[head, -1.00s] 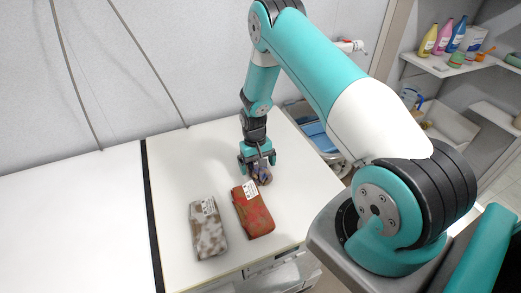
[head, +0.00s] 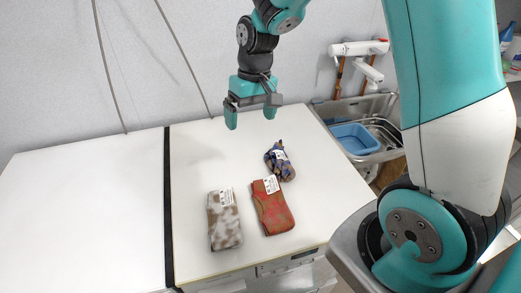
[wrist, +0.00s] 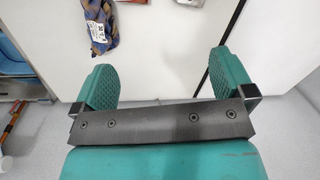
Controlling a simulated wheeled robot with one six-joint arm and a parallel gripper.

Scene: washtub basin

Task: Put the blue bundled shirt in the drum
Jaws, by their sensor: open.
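The blue bundled shirt (head: 280,162) is a blue, brown and purple patterned bundle with a white label. It lies on the white top (head: 215,160), behind the red bundle. It also shows in the wrist view (wrist: 97,24), at the upper left beyond my fingers. My gripper (head: 251,117) is open and empty, above the back of the white top and to the left of the shirt. Its two spread teal fingers show in the wrist view (wrist: 161,82) with nothing between them. I cannot make out the drum in either view.
A red bundle (head: 272,207) and a brown-and-white bundle (head: 224,220) lie near the front edge. A sink with a blue basin (head: 355,138) and a white tap (head: 358,48) stands at the right. The white surface left of the black strip (head: 167,210) is bare.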

